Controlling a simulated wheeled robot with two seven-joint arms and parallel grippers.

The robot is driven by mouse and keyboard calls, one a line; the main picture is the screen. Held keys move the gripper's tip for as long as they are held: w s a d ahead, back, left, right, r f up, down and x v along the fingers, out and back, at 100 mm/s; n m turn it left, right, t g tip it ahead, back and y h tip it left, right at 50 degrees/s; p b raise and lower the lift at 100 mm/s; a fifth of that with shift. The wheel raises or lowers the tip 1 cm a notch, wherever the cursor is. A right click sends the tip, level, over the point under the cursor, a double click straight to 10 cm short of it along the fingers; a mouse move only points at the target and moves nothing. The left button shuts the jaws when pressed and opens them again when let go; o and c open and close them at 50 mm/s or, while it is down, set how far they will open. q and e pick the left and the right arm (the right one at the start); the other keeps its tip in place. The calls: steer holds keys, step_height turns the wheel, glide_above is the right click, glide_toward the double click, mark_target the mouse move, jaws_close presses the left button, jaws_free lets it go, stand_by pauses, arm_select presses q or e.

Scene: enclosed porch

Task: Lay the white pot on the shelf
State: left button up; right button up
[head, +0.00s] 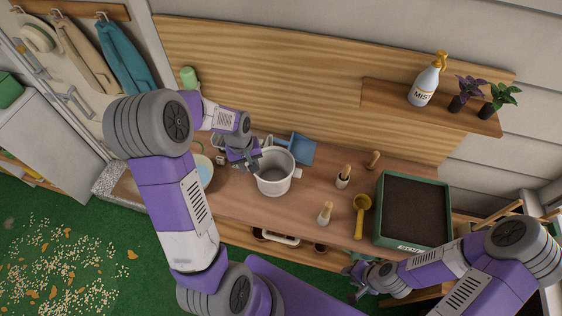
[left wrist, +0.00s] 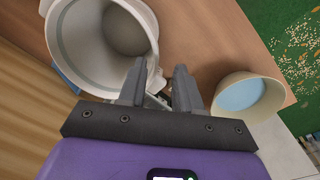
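The white pot (head: 275,172) stands upright and empty on the wooden bench (head: 230,195); its handle sticks out at the right. It also shows in the left wrist view (left wrist: 75,45), top left. My left gripper (head: 254,166) is at the pot's left side in the head view. In the left wrist view its fingers (left wrist: 160,75) are apart, with a pale part of the pot between them and a gap at the right finger. The wall shelf (head: 385,97) is at the upper right. My right gripper (head: 353,283) is open and empty below the bench front.
A mist bottle (head: 424,84) and two potted plants (head: 468,92) take the shelf's right; its left end is bare. A bowl (left wrist: 245,97) stands beside my left gripper. A soil tray (head: 410,243), yellow scoop (head: 361,212) and wooden-handled tools (head: 325,213) lie right of the pot.

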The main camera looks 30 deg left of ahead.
arm_select(q)
steer(key=f, duration=0.2)
steer(key=d+f, duration=0.1)
steer(key=f, duration=0.2)
steer(key=w+f, duration=0.1)
steer(key=f, duration=0.1)
steer(key=shift+d+f, duration=0.2)
steer(key=shift+f, duration=0.05)
jaws_close()
